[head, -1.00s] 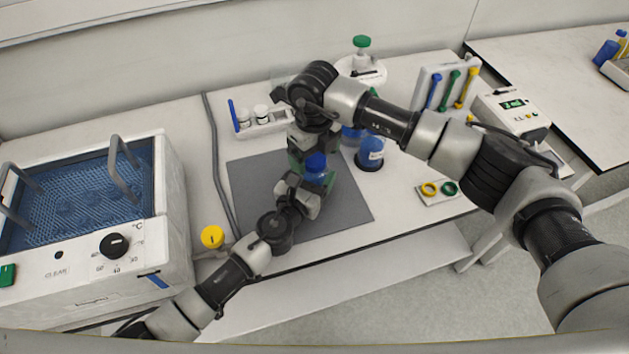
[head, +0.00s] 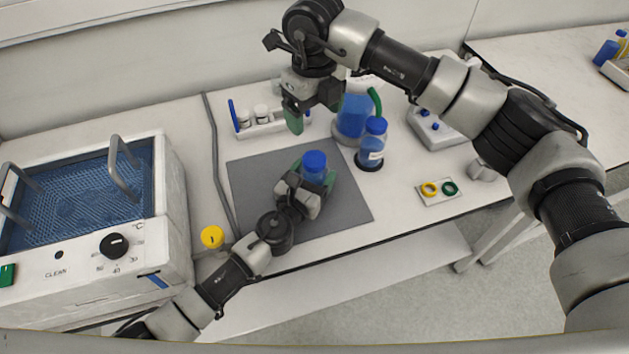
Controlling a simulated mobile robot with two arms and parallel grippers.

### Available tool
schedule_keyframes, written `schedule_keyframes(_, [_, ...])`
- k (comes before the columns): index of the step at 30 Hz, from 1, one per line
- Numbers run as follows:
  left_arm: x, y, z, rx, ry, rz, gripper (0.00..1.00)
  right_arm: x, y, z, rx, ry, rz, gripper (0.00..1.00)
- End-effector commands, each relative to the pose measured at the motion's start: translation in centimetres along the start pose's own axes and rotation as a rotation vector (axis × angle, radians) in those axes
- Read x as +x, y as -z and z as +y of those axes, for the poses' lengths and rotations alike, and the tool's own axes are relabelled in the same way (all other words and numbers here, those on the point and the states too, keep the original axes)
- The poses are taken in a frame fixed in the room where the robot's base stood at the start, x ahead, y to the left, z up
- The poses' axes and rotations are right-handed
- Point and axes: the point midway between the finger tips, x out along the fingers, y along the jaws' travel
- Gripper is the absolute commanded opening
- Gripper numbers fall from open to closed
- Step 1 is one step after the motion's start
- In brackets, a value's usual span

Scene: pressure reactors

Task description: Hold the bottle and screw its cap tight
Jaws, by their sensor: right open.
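A bottle (head: 311,178) with a blue cap (head: 314,160) stands upright on the grey mat (head: 262,182). The cap sits on the bottle's neck; how tight it is I cannot tell. My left gripper (head: 312,176) is at the bottle from the near left, its green fingers on both sides of the bottle, shut on it. The fingers hide part of the bottle's body. My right gripper (head: 313,112) is raised above the back of the mat, open and empty, apart from the cap.
A second blue-capped bottle (head: 372,147) stands in a dark ring right of the mat, with a larger blue vessel (head: 352,118) behind it. A white rack (head: 262,127) with small jars is at the back left. A water bath (head: 90,215) fills the left. The mat's right part is clear.

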Motion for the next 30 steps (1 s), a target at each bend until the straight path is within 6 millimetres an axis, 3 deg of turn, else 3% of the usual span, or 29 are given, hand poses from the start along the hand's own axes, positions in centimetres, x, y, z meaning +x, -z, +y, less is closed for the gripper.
schedule_keyframes(1, [0.0, 0.1, 0.0, 0.0, 0.0, 0.001, 0.78, 0.0, 0.0, 0.0, 0.0, 0.0, 0.0, 0.82])
schedule_keyframes(5, [0.0, 0.0, 0.0, 0.0, 0.0, 0.001, 0.98, 0.1, 0.0, 0.0, 0.0, 0.0, 0.0, 0.82])
schedule_keyframes(16, [-0.7, 0.1, 0.0, 0.0, 0.0, 0.001, 0.99, 0.0, 0.0, 0.0, 0.0, 0.0, 0.0, 0.82])
schedule_keyframes(30, [-9.2, 0.3, 0.0, 0.001, -0.001, 0.003, 0.99, 0.5, 0.0, 0.0, 0.0, 0.0, 0.0, 0.82])
